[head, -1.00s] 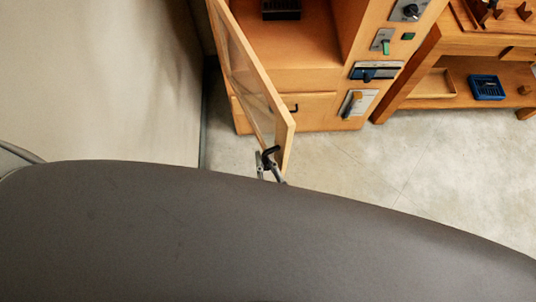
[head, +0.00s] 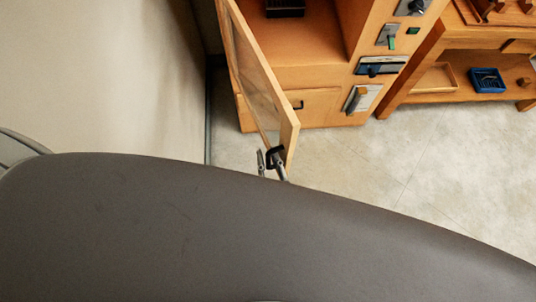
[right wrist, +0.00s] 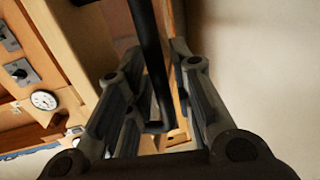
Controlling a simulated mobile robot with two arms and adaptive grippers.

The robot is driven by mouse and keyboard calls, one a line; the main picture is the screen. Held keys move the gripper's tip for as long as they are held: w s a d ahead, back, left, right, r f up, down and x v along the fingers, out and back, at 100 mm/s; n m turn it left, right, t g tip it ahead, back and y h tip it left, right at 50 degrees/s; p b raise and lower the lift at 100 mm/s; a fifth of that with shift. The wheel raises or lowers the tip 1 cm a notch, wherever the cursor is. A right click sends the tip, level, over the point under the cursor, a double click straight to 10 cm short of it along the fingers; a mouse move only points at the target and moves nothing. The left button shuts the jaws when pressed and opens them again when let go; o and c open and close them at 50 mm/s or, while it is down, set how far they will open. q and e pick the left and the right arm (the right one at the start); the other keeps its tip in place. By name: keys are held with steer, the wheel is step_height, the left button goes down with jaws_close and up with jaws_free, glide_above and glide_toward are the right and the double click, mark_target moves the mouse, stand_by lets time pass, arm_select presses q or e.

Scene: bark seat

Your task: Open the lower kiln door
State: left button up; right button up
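A wooden kiln door (head: 262,88) with a pane stands swung out from the orange-brown kiln cabinet (head: 325,75). Its free edge points toward me. A black bar handle (head: 276,152) is near the bottom of that edge. My right gripper (head: 271,166) is at this handle. In the right wrist view the black handle (right wrist: 150,60) runs between the two fingers of my right gripper (right wrist: 156,60). The fingers are apart, with a gap visible beside the bar. My left gripper is not in view.
Switches and a green button (head: 413,31) line the cabinet's right side. A wooden bench (head: 440,98) with a blue tray (head: 487,82) stands right. The pale wall (head: 100,80) is left; floor (head: 440,150) is clear.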

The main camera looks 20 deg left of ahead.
steer(key=shift+o, duration=0.6)
steer(key=shift+s+d, duration=0.1)
steer(key=shift+s, duration=0.15)
steer(key=v, duration=1.1)
steer(key=shift+s, duration=0.25)
steer(key=shift+d, duration=0.1)
